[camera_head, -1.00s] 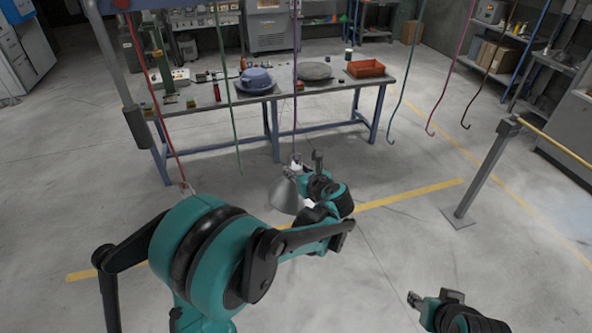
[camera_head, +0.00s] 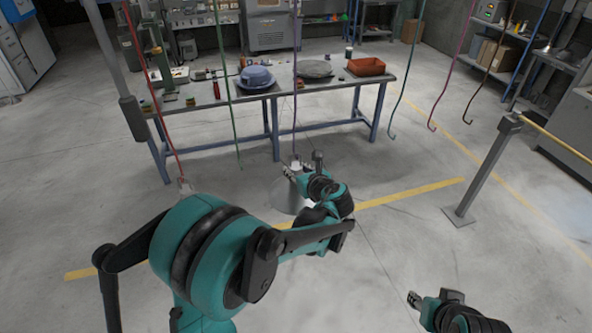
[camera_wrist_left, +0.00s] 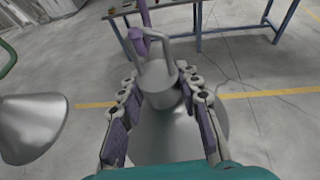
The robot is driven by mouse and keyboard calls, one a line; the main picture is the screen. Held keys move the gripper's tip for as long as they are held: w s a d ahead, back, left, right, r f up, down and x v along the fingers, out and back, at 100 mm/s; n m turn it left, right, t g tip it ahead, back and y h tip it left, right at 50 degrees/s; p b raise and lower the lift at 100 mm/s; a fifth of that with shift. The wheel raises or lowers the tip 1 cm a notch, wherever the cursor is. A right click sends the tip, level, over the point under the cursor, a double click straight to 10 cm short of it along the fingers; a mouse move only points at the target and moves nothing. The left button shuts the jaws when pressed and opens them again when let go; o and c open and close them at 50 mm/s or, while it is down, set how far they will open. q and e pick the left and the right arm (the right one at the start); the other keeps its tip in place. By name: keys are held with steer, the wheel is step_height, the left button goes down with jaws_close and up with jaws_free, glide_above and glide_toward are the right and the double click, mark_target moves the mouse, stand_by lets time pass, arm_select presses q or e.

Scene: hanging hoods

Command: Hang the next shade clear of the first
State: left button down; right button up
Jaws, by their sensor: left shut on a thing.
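My left gripper (camera_head: 302,166) is shut on the neck of a grey cone-shaped shade (camera_head: 287,197), below the purple hook (camera_head: 295,110). In the left wrist view the fingers (camera_wrist_left: 163,90) stand either side of the shade's neck, and its loop (camera_wrist_left: 172,42) rises above them. The purple hook's curved end (camera_wrist_left: 148,36) overlaps the loop's left side; I cannot tell whether it bears the shade. Another grey shade (camera_wrist_left: 30,125) shows at left in that view. In the head view its top (camera_head: 185,186) shows at the red hook, the rest hidden behind my arm. My right gripper (camera_head: 432,297) is open and empty.
A green hook (camera_head: 231,110) hangs empty between the red and purple ones. Teal (camera_head: 401,95), magenta (camera_head: 446,90) and dark (camera_head: 482,80) hooks hang empty at right. A workbench (camera_head: 320,98) stands behind, and a post with a yellow rail (camera_head: 485,170) stands at right.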

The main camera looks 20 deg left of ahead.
arm_select(q)
steer(key=c, duration=1)
jaws_free()
steer(key=v, duration=1.2)
steer(key=s+a+f+n+g+h+b, duration=0.2)
steer(key=s+a+f+n+b, duration=0.1)
steer(key=s+f+n+b, duration=0.3)
steer(key=s+a+f+n+g+h+b, duration=0.1)
steer(key=s+a+f+n+h+b, duration=0.1)
steer(key=s+a+f+n+b, duration=0.5)
steer(key=s+d+f+n+h+b, duration=0.2)
steer(key=s+f+n+b, duration=0.2)
steer(key=f+n, duration=0.3)
steer(key=s+d+f+n+h+b, duration=0.3)
steer(key=s+f+n+b, duration=0.1)
steer(key=f+n, duration=0.3)
steer(key=shift+s+f+n, duration=0.25)
steer(key=shift+s+n, duration=0.15)
